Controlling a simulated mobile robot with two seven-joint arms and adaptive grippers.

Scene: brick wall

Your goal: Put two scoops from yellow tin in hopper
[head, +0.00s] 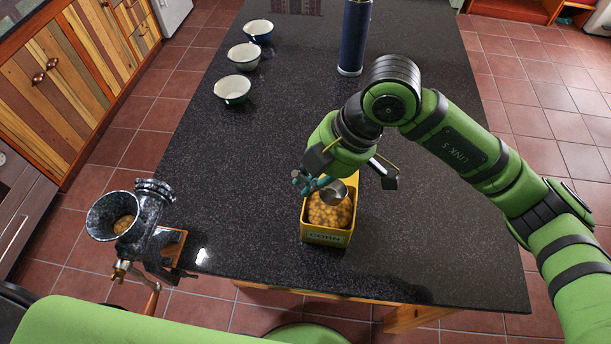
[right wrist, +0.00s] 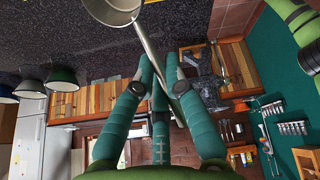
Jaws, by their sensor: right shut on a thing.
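The yellow tin (head: 325,238), labelled CORN, stands near the counter's front edge, filled with orange-yellow kernels (head: 322,212). My right gripper (head: 310,183) is shut on the handle of a metal scoop. The scoop's cup (head: 334,192) is over the tin's opening; I cannot tell whether it touches the kernels or holds any. In the right wrist view the cup (right wrist: 115,10) is at the top, its handle running between my fingers (right wrist: 158,85). The hopper (head: 113,216) of a dark speckled grinder is at the left, with some orange-yellow content inside. My left gripper is out of view.
Three bowls, white inside (head: 232,90) (head: 244,57) (head: 258,31), stand in a row at the back left. A dark blue cylinder (head: 354,38) stands upright at the back. The counter (head: 230,170) between tin and grinder is clear. The grinder's crank (head: 152,299) sticks out in front.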

